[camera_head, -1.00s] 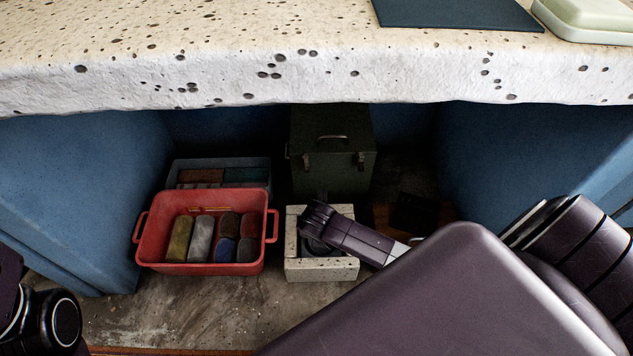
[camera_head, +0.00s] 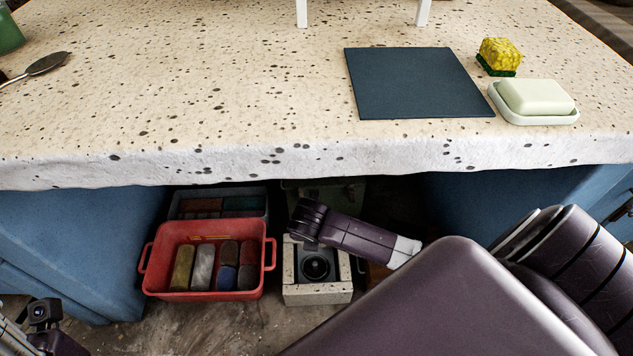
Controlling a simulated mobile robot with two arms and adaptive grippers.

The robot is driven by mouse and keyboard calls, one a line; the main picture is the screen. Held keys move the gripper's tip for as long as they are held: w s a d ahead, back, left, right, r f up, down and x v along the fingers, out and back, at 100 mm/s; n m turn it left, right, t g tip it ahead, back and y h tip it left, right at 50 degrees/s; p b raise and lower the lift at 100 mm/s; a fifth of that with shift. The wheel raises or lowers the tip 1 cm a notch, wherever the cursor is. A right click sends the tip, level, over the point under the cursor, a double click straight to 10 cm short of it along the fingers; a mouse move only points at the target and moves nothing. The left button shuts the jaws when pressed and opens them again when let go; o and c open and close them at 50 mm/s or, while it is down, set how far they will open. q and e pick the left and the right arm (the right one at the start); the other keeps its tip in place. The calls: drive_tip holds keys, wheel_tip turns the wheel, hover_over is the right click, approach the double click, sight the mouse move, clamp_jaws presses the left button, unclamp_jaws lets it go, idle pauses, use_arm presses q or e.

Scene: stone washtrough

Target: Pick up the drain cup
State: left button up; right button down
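A dark round, cup-like thing with a ringed opening, which looks like the drain cup (camera_head: 316,267), shows inside a speckled stone box (camera_head: 318,296) on the floor under the counter. My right arm reaches in from the right, and its dark end hangs over the back left of this box. The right fingers cannot be made out, so I cannot tell whether they touch the cup. Only part of my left arm's end shows at the bottom left corner, far from the box, and its fingertips are not clear.
A red tub (camera_head: 205,293) with several blocks stands just left of the box, with a grey bin (camera_head: 262,197) behind it. The speckled counter (camera_head: 220,110) overhangs them. On it are a dark mat (camera_head: 415,85), a soap dish (camera_head: 540,119) and a sponge (camera_head: 500,56).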

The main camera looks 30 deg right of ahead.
drive_tip(key=c, duration=0.6)
unclamp_jaws()
drive_tip(key=shift+r, duration=0.15)
